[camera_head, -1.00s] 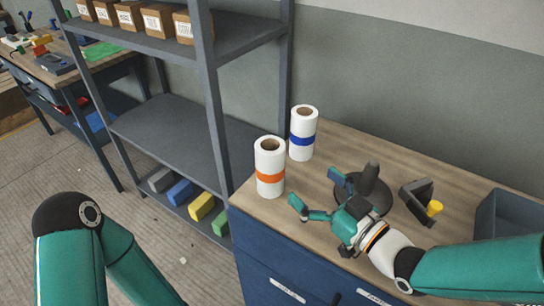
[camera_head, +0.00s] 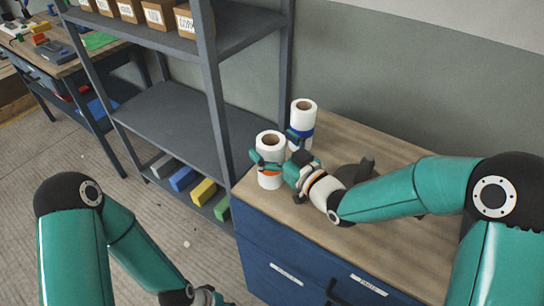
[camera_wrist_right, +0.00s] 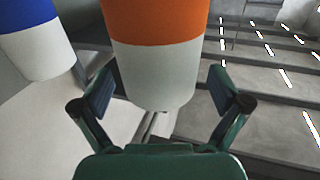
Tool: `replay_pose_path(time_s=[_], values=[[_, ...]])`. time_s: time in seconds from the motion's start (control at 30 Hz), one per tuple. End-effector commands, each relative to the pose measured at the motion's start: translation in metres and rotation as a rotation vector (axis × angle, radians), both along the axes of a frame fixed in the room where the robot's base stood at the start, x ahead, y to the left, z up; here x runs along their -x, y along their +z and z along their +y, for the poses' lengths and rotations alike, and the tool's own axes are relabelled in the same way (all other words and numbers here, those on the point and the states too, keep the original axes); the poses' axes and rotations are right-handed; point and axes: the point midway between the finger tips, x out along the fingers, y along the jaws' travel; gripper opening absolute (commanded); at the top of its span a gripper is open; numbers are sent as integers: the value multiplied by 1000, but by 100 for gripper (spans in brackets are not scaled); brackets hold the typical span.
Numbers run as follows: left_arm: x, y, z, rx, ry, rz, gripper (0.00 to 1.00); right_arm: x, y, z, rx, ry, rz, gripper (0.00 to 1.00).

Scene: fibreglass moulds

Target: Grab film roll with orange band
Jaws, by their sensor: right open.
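The white film roll with the orange band (camera_head: 270,142) stands upright near the left end of the wooden worktop. My right gripper (camera_head: 274,152) is open at this roll, one finger on each side of it. In the right wrist view the roll's orange band (camera_wrist_right: 155,22) and white lower part are between the spread fingers of my right gripper (camera_wrist_right: 158,92), with gaps on both sides. The gripper hides part of the band in the head view. My left arm shows at the lower left, but its gripper fingers are not visible.
A white roll with a blue band (camera_head: 302,114) stands just behind and appears in the right wrist view (camera_wrist_right: 32,48). A dark stand (camera_head: 362,170) is partly hidden behind my right arm. A grey shelf (camera_head: 160,120) adjoins the worktop's left end.

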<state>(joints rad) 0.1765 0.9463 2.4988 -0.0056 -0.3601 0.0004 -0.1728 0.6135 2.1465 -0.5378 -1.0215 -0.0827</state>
Motion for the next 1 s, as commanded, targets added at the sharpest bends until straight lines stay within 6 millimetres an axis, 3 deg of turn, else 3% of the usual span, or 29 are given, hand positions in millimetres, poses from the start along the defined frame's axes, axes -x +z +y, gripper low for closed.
replay_pose_path(time_s=[0.27, 0.87, 1.0], values=[[0, 1, 0, 0, 0, 1, 40, -4, -1, 3, 0, -1, 0, 99], [0, 1, 0, 0, 0, 1, 40, -4, -1, 3, 0, 0, 0, 2], [0, 2, 0, 0, 0, 1, 40, -4, 1, 3, -2, 0, -4, 0]])
